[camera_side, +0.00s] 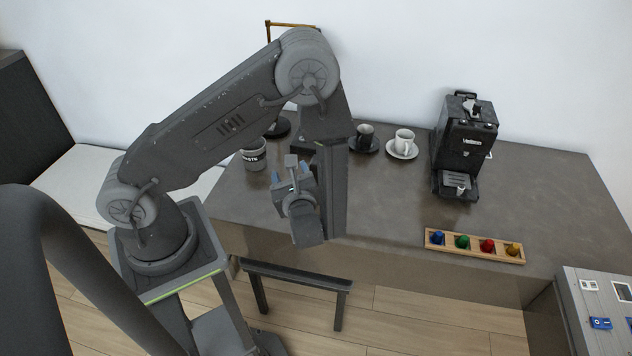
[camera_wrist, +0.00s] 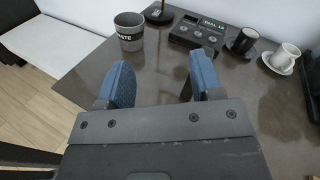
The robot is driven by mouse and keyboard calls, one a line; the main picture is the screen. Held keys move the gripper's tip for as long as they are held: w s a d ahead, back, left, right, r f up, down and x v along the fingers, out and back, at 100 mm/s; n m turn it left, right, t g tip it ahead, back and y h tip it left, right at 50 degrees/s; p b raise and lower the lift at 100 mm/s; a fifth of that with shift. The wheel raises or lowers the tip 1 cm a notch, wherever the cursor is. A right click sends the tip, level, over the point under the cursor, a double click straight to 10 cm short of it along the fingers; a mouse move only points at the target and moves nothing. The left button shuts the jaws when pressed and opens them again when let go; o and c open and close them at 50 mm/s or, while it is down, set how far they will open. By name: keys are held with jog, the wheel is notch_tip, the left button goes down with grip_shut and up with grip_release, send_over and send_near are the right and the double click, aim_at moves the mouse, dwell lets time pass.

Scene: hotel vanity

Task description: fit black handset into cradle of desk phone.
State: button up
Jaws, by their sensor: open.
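The desk phone (camera_wrist: 200,32) is a dark unit with a lit display and round buttons at the back of the counter in the wrist view. In the side view my arm hides most of it. I cannot make out the black handset as a separate thing in either view. My gripper (camera_wrist: 160,78) has two blue finger pads spread apart with bare counter between them, on the near side of the phone. In the side view my gripper (camera_side: 290,173) hangs above the counter's front left part, empty.
A grey waste bin (camera_wrist: 130,32) stands left of the phone, by a lamp base (camera_wrist: 158,13). A black cup (camera_side: 365,135) and a white cup (camera_side: 404,141) stand on saucers to its right. A coffee machine (camera_side: 465,145) and a capsule tray (camera_side: 474,246) are further right. The counter's middle is clear.

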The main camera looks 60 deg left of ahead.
jog(key=f+m+t+h, duration=0.1)
jog(key=f+m+t, duration=0.1)
jog(key=f, duration=0.1)
jog(key=w+d+f+m+t+h, duration=0.1)
jog(key=f+m+t, duration=0.1)
jog(key=m, duration=0.1)
jog(key=d+f+m+t+h, duration=0.1)
jog(key=f+m+t, duration=0.2)
jog(key=shift+w+d+f, duration=0.1)
jog(key=shift+w+f, duration=0.25)
jog(key=shift+w, duration=0.05)
jog(key=shift+w+a+f, duration=0.1)
jog(key=shift+w+a, duration=0.1)
jog(key=x, duration=0.7)
jog(key=shift+w+a, duration=0.15)
jog(key=shift+w, duration=0.15)
jog(key=shift+x, duration=2.8)
grip_shut()
